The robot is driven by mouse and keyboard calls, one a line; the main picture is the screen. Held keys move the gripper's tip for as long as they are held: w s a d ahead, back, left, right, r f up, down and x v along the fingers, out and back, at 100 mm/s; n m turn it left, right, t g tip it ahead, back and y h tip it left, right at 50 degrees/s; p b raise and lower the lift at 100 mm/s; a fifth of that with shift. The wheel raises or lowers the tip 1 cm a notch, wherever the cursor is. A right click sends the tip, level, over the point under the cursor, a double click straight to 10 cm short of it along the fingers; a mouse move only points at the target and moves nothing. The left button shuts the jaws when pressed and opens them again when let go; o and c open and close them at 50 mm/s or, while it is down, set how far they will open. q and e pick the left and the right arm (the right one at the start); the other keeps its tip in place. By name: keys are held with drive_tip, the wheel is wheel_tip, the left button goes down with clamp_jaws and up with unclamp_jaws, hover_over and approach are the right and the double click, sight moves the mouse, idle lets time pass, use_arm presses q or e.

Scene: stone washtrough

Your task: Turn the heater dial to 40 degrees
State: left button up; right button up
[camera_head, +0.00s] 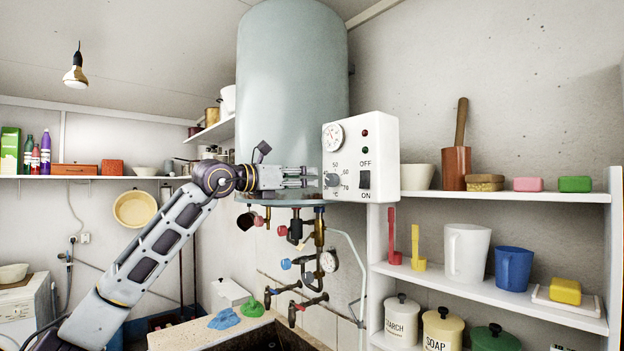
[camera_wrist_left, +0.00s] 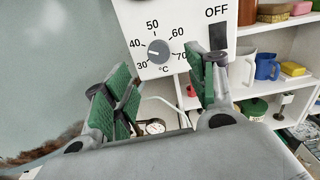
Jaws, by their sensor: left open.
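The heater dial (camera_head: 332,180) is a small grey knob on the white control box (camera_head: 386,130) of the heater. In the left wrist view the dial (camera_wrist_left: 158,51) sits inside a scale marked 30 to 70 °C. My right gripper is out of view.
The grey heater tank (camera_head: 290,90) rises behind my left gripper. A black OFF/ON switch (camera_head: 364,179) is right of the dial, and a round gauge (camera_head: 333,137) is above it. Pipes and valves (camera_head: 318,235) hang below. Shelves with mugs (camera_head: 466,252) stand at right.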

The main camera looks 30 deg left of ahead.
use_arm(q)
drive_tip(key=shift+v, duration=1)
